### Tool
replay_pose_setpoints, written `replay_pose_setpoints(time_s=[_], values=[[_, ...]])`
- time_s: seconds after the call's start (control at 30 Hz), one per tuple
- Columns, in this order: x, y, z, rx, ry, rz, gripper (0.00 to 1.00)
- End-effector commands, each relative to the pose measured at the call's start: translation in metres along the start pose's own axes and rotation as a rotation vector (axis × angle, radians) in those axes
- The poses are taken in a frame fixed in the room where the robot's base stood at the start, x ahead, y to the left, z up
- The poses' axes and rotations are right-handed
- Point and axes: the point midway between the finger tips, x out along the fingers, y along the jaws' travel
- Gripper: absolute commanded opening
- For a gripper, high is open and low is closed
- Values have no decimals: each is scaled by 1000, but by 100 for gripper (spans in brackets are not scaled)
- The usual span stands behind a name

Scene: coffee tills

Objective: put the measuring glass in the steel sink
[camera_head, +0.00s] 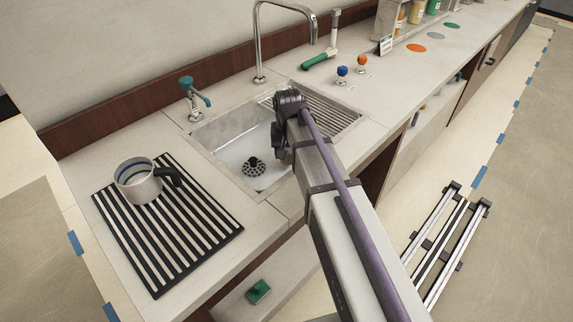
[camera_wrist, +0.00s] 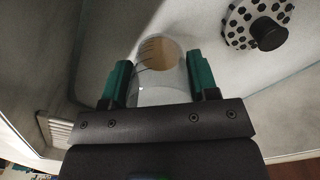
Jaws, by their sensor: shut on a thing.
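The measuring glass (camera_wrist: 160,70) is a clear vessel with fine dark marks, seen in the wrist view between the two green fingers of my gripper (camera_wrist: 160,80). My gripper is shut on it. The strainer also shows at the upper right of the wrist view (camera_wrist: 240,30). I cannot tell whether the glass touches the sink floor.
A tall faucet (camera_head: 258,45) and a teal-handled tap (camera_head: 191,98) rise behind the sink. A ribbed drain area (camera_head: 335,110), a green-handled brush (camera_head: 318,60) and two knobs (camera_head: 342,73) lie to the right.

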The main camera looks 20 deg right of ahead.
Motion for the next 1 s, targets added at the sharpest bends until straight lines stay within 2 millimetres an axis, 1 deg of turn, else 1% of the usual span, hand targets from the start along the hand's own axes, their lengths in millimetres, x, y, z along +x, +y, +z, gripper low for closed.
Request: replay_pose_setpoints(time_s=[0.03,0.1,0.17,0.27,0.37,0.5,0.53,0.6,0.77,1.0], values=[[19,0,0,0,0,0,31],[32,0,0,0,0,0,31],[34,0,0,0,0,0,31],[29,0,0,0,0,0,31],[28,0,0,0,0,0,31],[34,0,0,0,0,0,31],[32,0,0,0,0,0,57],[32,0,0,0,0,0,64],[32,0,0,0,0,0,79],[31,0,0,0,0,0,80]])
